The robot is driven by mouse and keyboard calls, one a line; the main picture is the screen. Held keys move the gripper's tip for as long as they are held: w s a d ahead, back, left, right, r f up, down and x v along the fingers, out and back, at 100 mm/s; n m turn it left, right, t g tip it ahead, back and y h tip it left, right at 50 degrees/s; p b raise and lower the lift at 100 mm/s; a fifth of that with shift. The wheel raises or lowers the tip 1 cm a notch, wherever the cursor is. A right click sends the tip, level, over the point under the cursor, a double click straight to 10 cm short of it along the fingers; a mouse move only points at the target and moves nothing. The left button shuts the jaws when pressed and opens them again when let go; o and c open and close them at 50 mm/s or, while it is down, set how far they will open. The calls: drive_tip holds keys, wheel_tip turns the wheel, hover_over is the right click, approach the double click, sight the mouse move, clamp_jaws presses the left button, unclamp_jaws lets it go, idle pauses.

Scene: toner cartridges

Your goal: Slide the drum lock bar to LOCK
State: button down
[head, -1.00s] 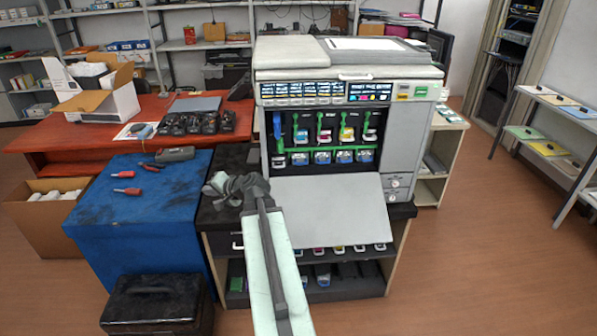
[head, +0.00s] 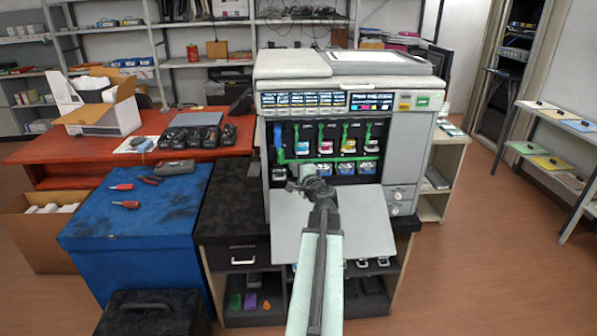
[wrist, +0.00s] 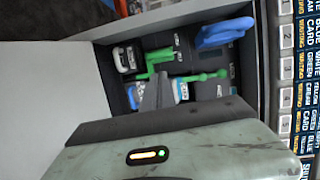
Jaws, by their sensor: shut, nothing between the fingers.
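The printer (head: 410,150) stands with its front door (head: 350,225) folded down and its dark bay open. The green drum lock bar (head: 345,158) runs level across the bay below the row of toner cartridges. Its left end is near a blue handle (head: 277,137). My gripper (head: 299,181) is shut and empty, at the bay's lower left, in front of the bar. In the wrist view my shut fingers (wrist: 156,92) point into the bay, near green parts (wrist: 152,65) and the blue handle (wrist: 225,32). I cannot tell whether they touch the bar; part of it is hidden.
Several toner cartridges with green levers (head: 322,140) sit above the bar, and white-fronted units below it. The lowered door lies under my arm. A blue cabinet (head: 140,215) with red-handled tools stands at left. The floor at right is clear.

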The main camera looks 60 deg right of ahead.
drive_tip(key=x, duration=0.7)
drive_tip(key=shift+w+d+f+b, duration=0.1)
drive_tip(key=shift+w+d+b, duration=0.15)
drive_tip(key=shift+b, duration=0.1)
drive_tip(key=shift+w+a, duration=0.15)
drive_tip(key=shift+a, duration=0.05)
drive_tip(key=shift+w+a, duration=0.4)
drive_tip(key=shift+w, duration=0.3)
drive_tip(key=shift+a, duration=0.1)
approach(284, 157)
drive_tip(key=shift+w+a+f, duration=0.25)
drive_tip(key=shift+w+a, duration=0.35)
drive_tip(key=shift+a, duration=0.35)
